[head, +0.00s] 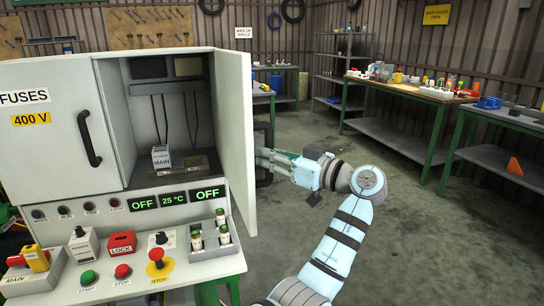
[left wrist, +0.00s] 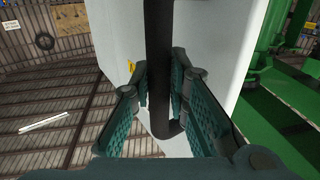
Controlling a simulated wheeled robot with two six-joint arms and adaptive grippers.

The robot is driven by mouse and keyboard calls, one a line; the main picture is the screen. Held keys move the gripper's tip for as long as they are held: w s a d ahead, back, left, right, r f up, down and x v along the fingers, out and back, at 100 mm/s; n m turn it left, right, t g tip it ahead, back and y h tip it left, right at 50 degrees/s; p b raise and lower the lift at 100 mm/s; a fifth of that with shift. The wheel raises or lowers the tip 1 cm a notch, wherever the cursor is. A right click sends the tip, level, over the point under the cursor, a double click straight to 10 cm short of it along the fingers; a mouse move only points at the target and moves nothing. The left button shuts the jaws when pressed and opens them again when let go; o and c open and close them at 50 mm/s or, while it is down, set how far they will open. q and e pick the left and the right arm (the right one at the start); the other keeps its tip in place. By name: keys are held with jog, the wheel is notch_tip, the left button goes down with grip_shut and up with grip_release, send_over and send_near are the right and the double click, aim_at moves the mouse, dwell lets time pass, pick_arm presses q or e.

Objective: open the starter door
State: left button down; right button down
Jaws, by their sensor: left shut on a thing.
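The right door (head: 233,130) of the white cabinet stands open, its inner face turned to the left and the compartment behind it exposed. I take it as the starter door; no name on it is visible. My left gripper (head: 268,157) is at the door's outer side, to the right of it. In the left wrist view, the teal fingers of my left gripper (left wrist: 162,105) are shut on the black door handle (left wrist: 160,50), with the white door face (left wrist: 220,45) behind it. My right gripper is not in view.
The left door (head: 45,130), marked FUSES and 400 V, is closed. Inside the open compartment stands a block (head: 161,157) marked MAIN. A sloped panel (head: 130,285) with buttons is below. Clear floor (head: 420,240) lies to the right; workbenches (head: 410,90) stand further back.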

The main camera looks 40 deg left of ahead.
pick_arm(q)
jog(key=shift+r, duration=0.25)
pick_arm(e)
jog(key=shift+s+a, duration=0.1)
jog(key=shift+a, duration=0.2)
pick_arm(q)
jog(key=c, duration=1.8)
grip_release()
jog(key=shift+a, duration=0.1)
jog(key=shift+o, duration=1.3)
jog(key=shift+a+f, duration=0.25)
jog(key=shift+a, duration=0.05)
jog(key=shift+w+d, duration=0.1)
jog(key=shift+d, duration=0.25)
jog(key=d, duration=1.1)
jog(key=shift+w+d, duration=0.3)
jog(key=shift+w, duration=0.15)
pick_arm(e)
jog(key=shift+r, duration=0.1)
